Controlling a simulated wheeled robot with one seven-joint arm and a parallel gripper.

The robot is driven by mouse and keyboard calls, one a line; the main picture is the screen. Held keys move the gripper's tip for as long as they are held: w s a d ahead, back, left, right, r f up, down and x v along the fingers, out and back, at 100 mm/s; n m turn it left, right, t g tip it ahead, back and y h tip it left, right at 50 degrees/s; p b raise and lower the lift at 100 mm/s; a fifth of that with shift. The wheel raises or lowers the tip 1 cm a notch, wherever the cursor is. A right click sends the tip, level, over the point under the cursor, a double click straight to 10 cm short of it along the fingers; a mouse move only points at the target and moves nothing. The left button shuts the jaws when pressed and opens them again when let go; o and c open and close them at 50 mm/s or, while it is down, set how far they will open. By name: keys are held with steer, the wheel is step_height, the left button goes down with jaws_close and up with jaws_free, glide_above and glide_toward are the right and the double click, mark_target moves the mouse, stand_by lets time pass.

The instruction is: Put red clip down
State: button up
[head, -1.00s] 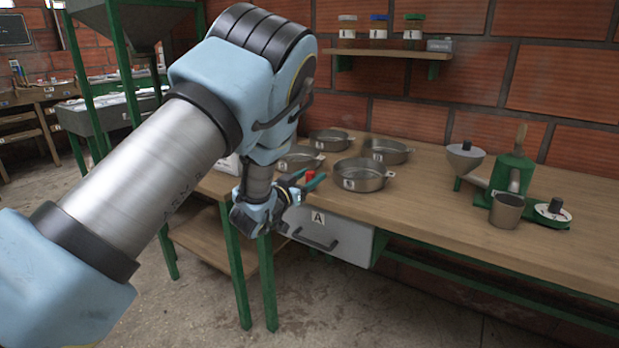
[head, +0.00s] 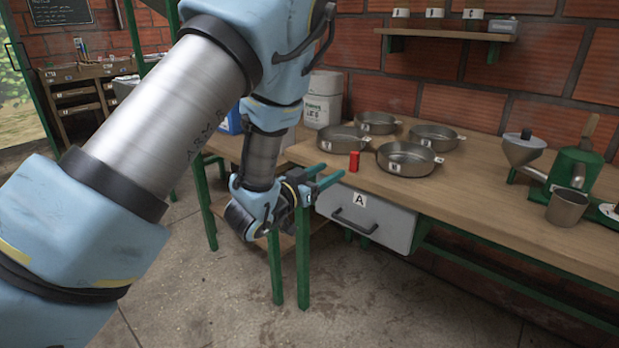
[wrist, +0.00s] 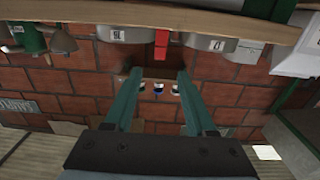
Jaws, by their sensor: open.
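The red clip (head: 354,161) stands upright on the wooden table (head: 480,195), close to its front edge and above the drawer marked A (head: 365,219). My gripper (head: 332,171) is in front of the table edge, with its two teal fingers apart and nothing between them. The clip is just beyond the fingertips, clear of them. In the wrist view, the red clip (wrist: 161,41) shows beyond the tips of my open gripper (wrist: 158,72), at the table edge (wrist: 60,10).
Several metal pans stand behind the clip, the nearest pan (head: 408,160) to its right. A white canister (head: 322,100) stands at the back left. A green grinder (head: 572,170) and a metal cup (head: 567,208) are at the right. The table between pans and grinder is clear.

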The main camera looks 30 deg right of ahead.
steer(key=shift+a, duration=0.1)
steer(key=w+a+n+t+y, duration=0.4)
steer(key=w+a+y, duration=0.1)
steer(key=w+a, duration=0.55)
steer(key=w+a+f+n+y, duration=0.1)
steer(key=w+a+n+y, duration=0.25)
steer(key=a, duration=0.45)
steer(key=w+a+f+n+y, duration=0.15)
steer(key=a+y, duration=0.25)
steer(key=a, duration=0.4)
steer(key=s+a+n+g+y, duration=0.2)
steer(key=s+a, duration=0.2)
steer(key=a, duration=0.5)
steer(key=s+a+r+n+g+y, duration=0.1)
steer(key=s+a+n+g+y, duration=0.1)
steer(key=s+a, duration=0.3)
steer(key=a, duration=0.3)
steer(key=shift+s+a+g, duration=0.2)
steer(key=shift+a+g, duration=0.15)
steer(key=shift+g, duration=0.05)
steer(key=s+a, duration=0.1)
steer(key=s, duration=0.1)
steer(key=s+a+g, duration=0.1)
steer(key=s+a+r+g, duration=0.1)
steer(key=s, duration=0.1)
steer(key=shift+s+a+n+y, duration=0.15)
steer(key=shift+s+n+y, duration=0.15)
steer(key=shift+n+y, duration=0.1)
